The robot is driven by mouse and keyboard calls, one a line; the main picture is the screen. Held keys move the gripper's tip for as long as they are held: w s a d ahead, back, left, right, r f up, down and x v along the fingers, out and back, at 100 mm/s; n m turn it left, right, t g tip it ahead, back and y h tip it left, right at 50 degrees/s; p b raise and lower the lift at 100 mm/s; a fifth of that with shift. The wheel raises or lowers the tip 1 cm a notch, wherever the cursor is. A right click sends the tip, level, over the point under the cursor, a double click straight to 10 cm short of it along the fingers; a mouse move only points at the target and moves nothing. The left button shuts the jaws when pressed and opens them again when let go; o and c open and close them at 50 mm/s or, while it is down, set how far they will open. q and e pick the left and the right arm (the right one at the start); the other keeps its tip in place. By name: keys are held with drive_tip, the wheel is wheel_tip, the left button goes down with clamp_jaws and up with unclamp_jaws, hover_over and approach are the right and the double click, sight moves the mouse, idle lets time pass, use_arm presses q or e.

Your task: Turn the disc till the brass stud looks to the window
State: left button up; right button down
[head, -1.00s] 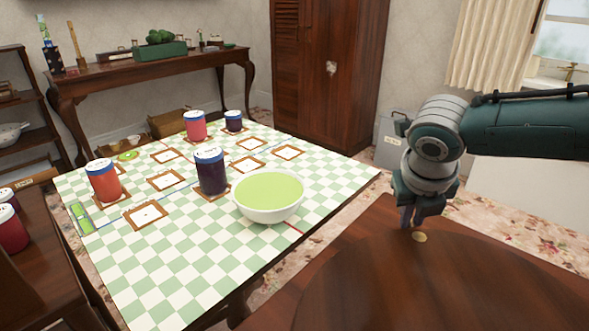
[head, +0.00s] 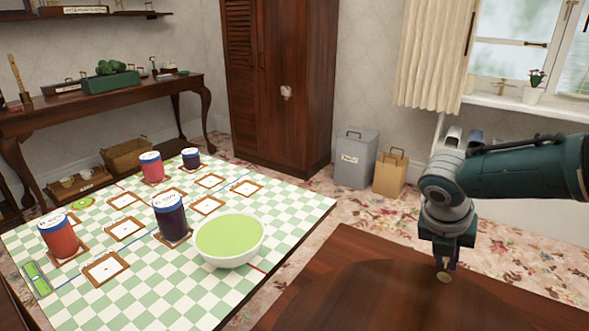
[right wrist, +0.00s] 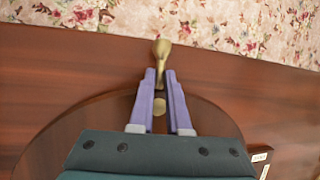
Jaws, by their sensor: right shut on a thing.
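The dark wooden disc (head: 400,300) lies on the brown table in front of me; the right wrist view shows its rounded edge (right wrist: 85,125). A flat round brass stud (head: 444,277) is on the disc, just below my right gripper (head: 443,263). In the right wrist view it shows between the fingers (right wrist: 159,122). There my right gripper (right wrist: 162,75) is shut on an upright brass knob (right wrist: 162,48) near the disc's rim. The gripper hides the knob in the head view. The window (head: 520,60) is at the upper right. My left gripper is not in view.
A checked table (head: 160,290) at left bears a white bowl (head: 230,258) of green contents, several jars and square wooden frames. A grey bin (head: 355,160) and a paper bag (head: 390,173) stand on the floor behind.

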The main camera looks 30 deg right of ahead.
drive_tip(key=shift+s+d, duration=0.1)
drive_tip(key=shift+s, duration=0.15)
drive_tip(key=c, duration=0.9)
unclamp_jaws()
drive_tip(key=p+v, duration=0.5)
drive_tip(key=v, duration=0.4)
drive_tip(key=shift+w, duration=0.1)
drive_tip(key=shift+r, duration=0.4)
